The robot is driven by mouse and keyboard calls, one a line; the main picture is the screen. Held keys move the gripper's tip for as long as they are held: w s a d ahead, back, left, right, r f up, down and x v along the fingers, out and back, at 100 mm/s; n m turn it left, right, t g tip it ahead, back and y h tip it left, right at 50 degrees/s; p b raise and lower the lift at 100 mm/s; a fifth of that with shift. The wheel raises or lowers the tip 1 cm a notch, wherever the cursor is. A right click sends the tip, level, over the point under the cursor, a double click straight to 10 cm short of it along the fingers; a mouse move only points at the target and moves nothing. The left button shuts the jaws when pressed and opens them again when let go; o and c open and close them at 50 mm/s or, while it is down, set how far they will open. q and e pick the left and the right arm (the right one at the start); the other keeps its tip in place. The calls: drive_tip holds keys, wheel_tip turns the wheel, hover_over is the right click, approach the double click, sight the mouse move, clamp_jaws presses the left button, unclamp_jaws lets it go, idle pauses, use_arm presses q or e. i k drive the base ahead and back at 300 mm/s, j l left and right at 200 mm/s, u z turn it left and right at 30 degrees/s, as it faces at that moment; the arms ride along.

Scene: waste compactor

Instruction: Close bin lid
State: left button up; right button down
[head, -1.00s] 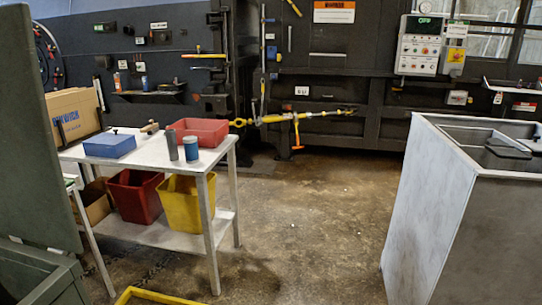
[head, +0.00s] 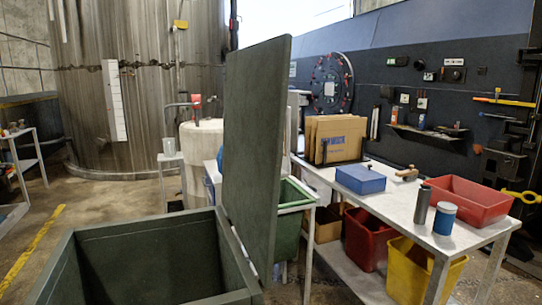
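A large dark green bin (head: 150,235) stands open in the lower left of the head view, its near part cut off by the bottom edge. Its tall flat lid (head: 252,150) stands nearly upright along the bin's right side, joined near the right rim. The inside of the bin is dark and looks empty as far as it shows. Neither of my grippers shows in the head view.
A white table (head: 410,225) stands right of the lid, holding a cardboard box (head: 336,138), a blue box (head: 360,179) and a red tray (head: 468,198). Red (head: 367,240) and yellow (head: 425,272) bins sit below. Open floor lies left of the bin.

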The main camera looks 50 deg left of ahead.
sight(256, 76)
drive_tip(key=i+u, duration=0.25)
drive_tip(key=u, duration=0.25)
drive_tip(key=i+l+u, duration=0.2)
drive_tip(key=u, duration=0.3)
drive_tip(key=i+l+u, duration=0.15)
drive_tip(key=u, duration=0.3)
drive_tip(key=i+l+u, duration=0.1)
drive_tip(key=l+u, duration=0.4)
drive_tip(key=i+l+u, duration=0.15)
drive_tip(key=u, duration=0.2)
drive_tip(key=i+l+u, duration=0.15)
drive_tip(key=l+u, duration=0.15)
drive_tip(key=l, duration=0.1)
